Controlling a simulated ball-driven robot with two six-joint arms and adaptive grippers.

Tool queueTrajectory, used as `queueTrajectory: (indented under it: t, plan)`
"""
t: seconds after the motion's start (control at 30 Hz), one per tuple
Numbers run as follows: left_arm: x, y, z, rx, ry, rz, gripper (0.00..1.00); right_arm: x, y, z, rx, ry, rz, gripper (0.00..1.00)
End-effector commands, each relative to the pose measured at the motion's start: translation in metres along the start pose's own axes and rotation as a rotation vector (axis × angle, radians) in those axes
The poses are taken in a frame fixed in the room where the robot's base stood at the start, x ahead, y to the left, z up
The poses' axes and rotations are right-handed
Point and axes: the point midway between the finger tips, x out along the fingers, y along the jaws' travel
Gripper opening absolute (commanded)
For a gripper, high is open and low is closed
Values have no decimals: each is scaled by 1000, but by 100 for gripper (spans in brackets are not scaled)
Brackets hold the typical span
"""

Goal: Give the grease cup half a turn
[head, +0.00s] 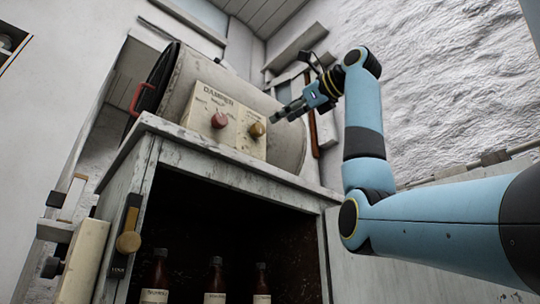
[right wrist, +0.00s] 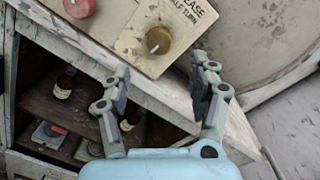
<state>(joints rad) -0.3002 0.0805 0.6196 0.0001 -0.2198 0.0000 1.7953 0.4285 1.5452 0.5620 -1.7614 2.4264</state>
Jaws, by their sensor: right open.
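The grease cup is a round brass knob (head: 257,130) on the right part of a cream panel on a grey drum. In the right wrist view the knob (right wrist: 158,40) has a pale pointer mark, and lettering beside it ends in "HALF TURN". My right gripper (head: 280,115) is just to the right of the knob in the head view. In the right wrist view my right gripper (right wrist: 161,64) is open, its fingers spread and the knob showing beyond their tips. Nothing is between the fingers. My left gripper is not in view.
A red knob (head: 219,120) sits left of the brass one, under the word "DAMPER"; it also shows in the right wrist view (right wrist: 79,7). The drum rests on a worn white cabinet (head: 240,169). Brown bottles (head: 216,274) stand in its open front.

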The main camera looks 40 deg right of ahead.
Motion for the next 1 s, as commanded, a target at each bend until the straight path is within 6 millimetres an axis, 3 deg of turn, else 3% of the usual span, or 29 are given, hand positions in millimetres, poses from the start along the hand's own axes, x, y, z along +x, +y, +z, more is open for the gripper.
queueTrajectory:
  t: [0.1,0.3,0.87,1.0]
  plan:
    - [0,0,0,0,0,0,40,-20,0,0,-1,1,-1,61]
    - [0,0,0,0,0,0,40,-34,0,-1,-1,1,1,61]
    - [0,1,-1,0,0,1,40,-34,1,0,0,1,2,61]
    - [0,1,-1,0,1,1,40,-17,14,-13,-43,26,19,61]
